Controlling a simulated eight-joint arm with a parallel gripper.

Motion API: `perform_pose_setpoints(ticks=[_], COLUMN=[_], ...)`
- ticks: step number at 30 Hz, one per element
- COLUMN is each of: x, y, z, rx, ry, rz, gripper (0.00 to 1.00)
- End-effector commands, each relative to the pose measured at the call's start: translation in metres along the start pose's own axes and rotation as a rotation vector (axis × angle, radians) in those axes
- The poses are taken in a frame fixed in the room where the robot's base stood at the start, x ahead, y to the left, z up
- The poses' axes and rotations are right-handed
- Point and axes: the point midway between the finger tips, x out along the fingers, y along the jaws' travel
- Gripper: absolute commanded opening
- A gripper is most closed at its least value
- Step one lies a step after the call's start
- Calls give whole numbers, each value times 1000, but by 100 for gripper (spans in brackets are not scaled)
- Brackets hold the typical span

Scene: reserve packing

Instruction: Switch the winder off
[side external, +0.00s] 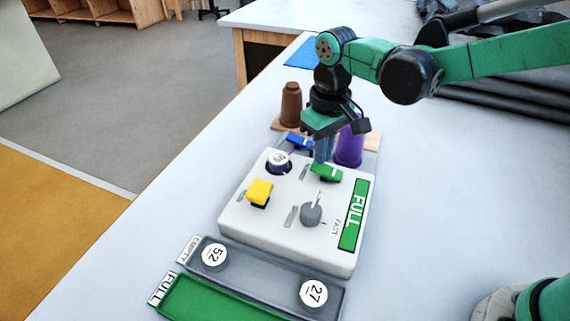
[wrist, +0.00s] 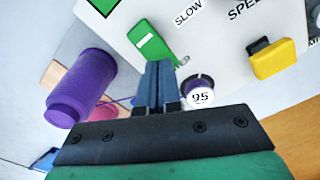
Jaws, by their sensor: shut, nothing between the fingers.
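The winder (side external: 290,232) is a white box on the table with a lit green FULL panel (side external: 353,215). On its top are a green switch with a white bar mark (side external: 331,174), a yellow block (side external: 259,192), a grey knob (side external: 311,214) and a purple bobbin on a spindle (side external: 277,163). My gripper (side external: 323,158) is shut and empty, pointing down just behind the green switch. In the wrist view its fingertips (wrist: 159,66) are close to the end of the green switch (wrist: 152,41), beside the bobbin labelled 95 (wrist: 198,92). I cannot tell whether they touch the switch.
A brown cone (side external: 290,105) and a purple cone (side external: 349,147) stand behind the winder, with a blue piece (side external: 299,141) between. In front are a grey EMPTY tray (side external: 262,273) holding bobbins 52 and 27, and a green FULL tray (side external: 215,304).

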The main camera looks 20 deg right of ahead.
Motion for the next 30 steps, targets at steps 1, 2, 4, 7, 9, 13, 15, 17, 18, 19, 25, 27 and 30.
perform_pose_setpoints(ticks=[1,2,4,7,9,13,15,17,18,19,25,27,30], x=[1,1,2,4,5,7,8,9,9,10,13,14,16], y=[0,0,0,0,0,0,0,0,0,0,0,0,0], z=[0,0,0,0,0,0,0,0,0,0,0,0,0], rx=[0,0,0,0,0,0,0,0,0,0,0,0,0], ry=[0,0,0,0,0,0,0,0,0,0,0,0,0], rz=[0,0,0,0,0,0,0,0,0,0,0,0,0], gripper=[0,0,0,0,0,0,0,0,0,0,0,0,0])
